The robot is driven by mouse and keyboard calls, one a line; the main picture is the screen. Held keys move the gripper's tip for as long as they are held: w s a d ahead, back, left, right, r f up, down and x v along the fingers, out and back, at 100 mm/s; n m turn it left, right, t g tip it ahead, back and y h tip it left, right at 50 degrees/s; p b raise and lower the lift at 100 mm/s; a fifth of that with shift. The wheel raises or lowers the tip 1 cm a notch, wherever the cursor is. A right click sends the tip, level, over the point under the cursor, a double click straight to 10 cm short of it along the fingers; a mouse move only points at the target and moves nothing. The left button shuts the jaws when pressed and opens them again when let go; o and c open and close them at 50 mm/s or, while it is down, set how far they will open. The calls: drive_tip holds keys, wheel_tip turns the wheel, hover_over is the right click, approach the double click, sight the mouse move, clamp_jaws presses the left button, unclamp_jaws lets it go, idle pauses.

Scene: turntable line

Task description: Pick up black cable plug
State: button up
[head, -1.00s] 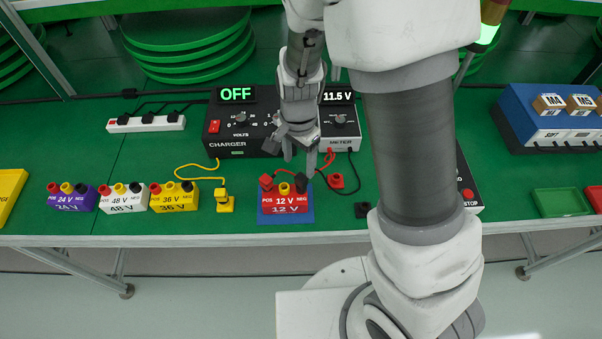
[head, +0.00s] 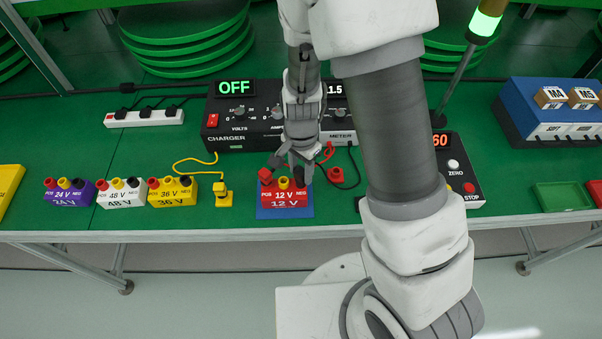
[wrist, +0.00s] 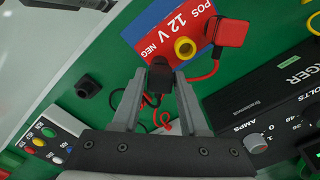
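The black cable plug (wrist: 160,75) sits at the NEG end of the red 12 V battery (wrist: 172,28), with its black cable trailing between my fingers in the wrist view. My gripper (wrist: 160,88) is open around the plug, one finger on each side with slight gaps. In the head view my gripper (head: 293,168) is over the right part of the 12 V battery (head: 285,200) and hides the black plug. The red plug (wrist: 228,33) sits at the POS end, beside the bare yellow middle post (wrist: 185,47).
The charger (head: 232,128), showing OFF, and the meter stand behind the battery. A black holder (wrist: 87,86) and a red holder (head: 335,174) are nearby. A yellow plug (head: 223,197) and the 36 V battery (head: 172,192) stand left. A button box (head: 456,180) is at right.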

sight(301, 169)
clamp_jaws()
drive_tip(key=shift+r, duration=0.2)
drive_tip(key=shift+r, duration=0.2)
wheel_tip(301, 169, up, 4)
drive_tip(key=shift+p, duration=0.45)
drive_tip(key=s+d+r, duration=0.6)
drive_tip(key=d, duration=0.3)
drive_tip(key=shift+s+d+r+p, duration=0.15)
drive_tip(key=shift+d+p, duration=0.15)
drive_tip(key=shift+d, duration=0.1)
